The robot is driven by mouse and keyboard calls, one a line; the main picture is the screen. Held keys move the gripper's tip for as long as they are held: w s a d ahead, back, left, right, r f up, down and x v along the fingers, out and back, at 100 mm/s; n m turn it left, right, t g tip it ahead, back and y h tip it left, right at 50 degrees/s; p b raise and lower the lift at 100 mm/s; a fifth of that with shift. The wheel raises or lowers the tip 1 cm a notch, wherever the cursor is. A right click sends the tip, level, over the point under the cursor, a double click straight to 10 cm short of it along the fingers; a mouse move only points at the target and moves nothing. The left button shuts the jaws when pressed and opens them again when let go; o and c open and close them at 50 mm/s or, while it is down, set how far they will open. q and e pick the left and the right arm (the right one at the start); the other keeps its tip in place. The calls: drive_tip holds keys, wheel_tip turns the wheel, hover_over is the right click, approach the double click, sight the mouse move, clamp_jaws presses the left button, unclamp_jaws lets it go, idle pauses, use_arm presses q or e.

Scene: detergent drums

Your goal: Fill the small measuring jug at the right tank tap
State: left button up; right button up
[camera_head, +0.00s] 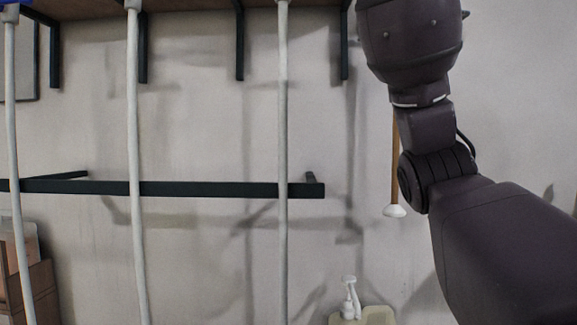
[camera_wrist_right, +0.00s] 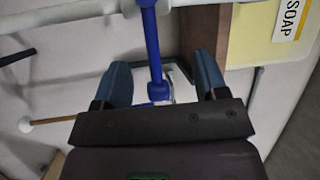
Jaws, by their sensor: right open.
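My right gripper (camera_wrist_right: 162,75) shows in the right wrist view with its two blue fingers wide apart. A blue tap part (camera_wrist_right: 152,45) with a rounded end hangs between the fingers, and neither finger visibly touches it. A pale, partly clear shape lies behind its lower end; I cannot tell what it is. A pale yellow tank (camera_wrist_right: 258,38) labelled SOAP is at the upper right. In the head view my right arm rises out of the top edge, so its gripper is hidden there. My left gripper is not in view. I cannot identify the measuring jug in either view.
White hoses (camera_head: 134,160) hang down in front of a dark wall rail (camera_head: 220,189). A brown shelf (camera_head: 200,8) on dark brackets crosses the top. A wooden stick with a white end (camera_head: 395,211) hangs beside my right arm. A white pump top (camera_head: 350,300) stands below.

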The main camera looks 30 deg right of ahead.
drive_tip(key=shift+s+a+f+b, duration=0.15)
drive_tip(key=shift+s+b, duration=0.4)
drive_tip(key=shift+s, duration=0.55)
drive_tip(key=s+a+f+b, duration=0.1)
drive_tip(key=s+b, duration=0.1)
drive_tip(key=s, duration=0.8)
drive_tip(key=shift+s+a+f+b, duration=0.25)
drive_tip(key=shift+s+b, duration=0.05)
drive_tip(key=shift+b, duration=0.05)
